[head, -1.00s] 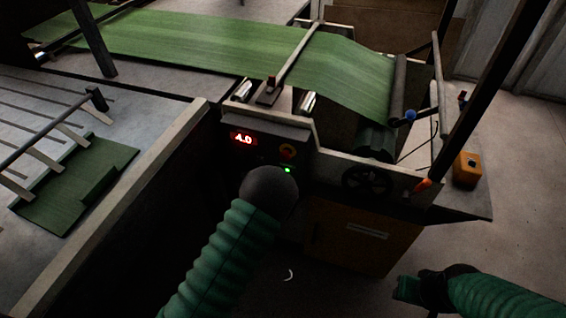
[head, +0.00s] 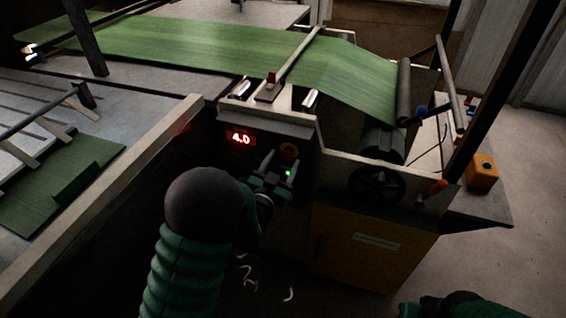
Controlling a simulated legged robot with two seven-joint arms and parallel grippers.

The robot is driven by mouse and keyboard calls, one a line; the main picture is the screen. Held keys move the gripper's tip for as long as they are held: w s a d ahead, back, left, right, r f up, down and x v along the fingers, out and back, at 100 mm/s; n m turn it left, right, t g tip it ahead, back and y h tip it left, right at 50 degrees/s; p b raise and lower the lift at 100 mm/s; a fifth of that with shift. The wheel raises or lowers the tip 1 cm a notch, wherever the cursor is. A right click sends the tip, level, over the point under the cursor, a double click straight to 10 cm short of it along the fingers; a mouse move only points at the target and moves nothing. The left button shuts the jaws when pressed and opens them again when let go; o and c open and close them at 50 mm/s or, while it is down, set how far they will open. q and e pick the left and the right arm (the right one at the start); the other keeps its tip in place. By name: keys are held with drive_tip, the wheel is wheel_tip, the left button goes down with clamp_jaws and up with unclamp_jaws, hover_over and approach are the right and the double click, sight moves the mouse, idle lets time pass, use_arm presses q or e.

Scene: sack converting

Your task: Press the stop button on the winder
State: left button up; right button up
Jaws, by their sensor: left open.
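The winder's control panel (head: 260,128) is on the dark front face of the machine. Its red display (head: 240,138) reads 4.0. A round red button with a yellow surround (head: 289,150) sits to the right of the display. A small green light (head: 288,172) glows just below it. My left gripper (head: 279,162) is open in front of the panel, its fingers just below the red button. I cannot tell whether it touches the panel. The gripper hides the panel's lower part. Part of my right arm shows at the bottom right edge; its jaws cannot be made out.
Green woven web (head: 230,50) runs across the machine to a roller (head: 403,90) at the right. A handwheel (head: 377,184) sits right of the panel, above a yellow cabinet (head: 365,245). An orange box (head: 482,173) stands on the right ledge. A pale-topped wall (head: 110,195) borders my left arm.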

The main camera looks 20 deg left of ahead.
use_arm(q)
drive_tip(key=shift+w, duration=0.3)
drive_tip(key=shift+d, duration=0.15)
drive_tip(key=shift+c, duration=0.3)
clamp_jaws()
drive_tip(key=shift+f, duration=0.1)
idle(0.7)
